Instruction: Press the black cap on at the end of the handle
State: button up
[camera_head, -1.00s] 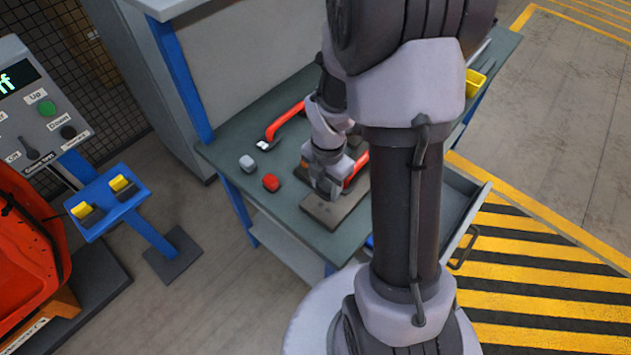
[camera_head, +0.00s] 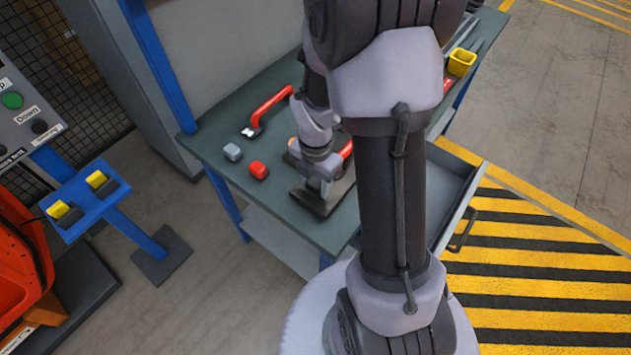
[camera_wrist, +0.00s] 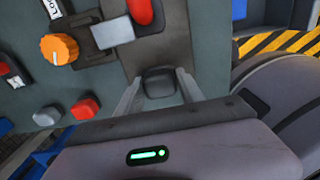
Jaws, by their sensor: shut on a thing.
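The black cap (camera_wrist: 160,82) sits between the two fingers of my gripper (camera_wrist: 159,92) in the wrist view, and the fingers are shut on it. A red handle (camera_wrist: 141,10) lies beyond it at the top of the wrist view, in line with the cap and apart from it in the picture. The handle also shows in the head view (camera_head: 346,151), partly hidden by my arm. My gripper (camera_head: 318,186) there is low over a dark plate (camera_head: 317,206) on the bench. The cap is hidden in the head view.
A red block (camera_head: 258,170) and a grey block (camera_head: 232,152) stand left on the bench (camera_head: 215,150). Another red handle (camera_head: 272,106) lies behind them. An orange knob (camera_wrist: 60,49) is left of the handle. A yellow bin (camera_head: 461,62) is at the far right. An open drawer (camera_head: 455,200) juts out.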

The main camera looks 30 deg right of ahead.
jog(key=shift+f+b, duration=0.45)
jog(key=shift+f, duration=0.15)
dwell(0.5)
jog(key=o, duration=1.4)
jog(key=shift+r, duration=0.1)
notch_tip(320, 180, up, 17)
jog(key=p, duration=0.7)
jog(key=shift+r, duration=0.15)
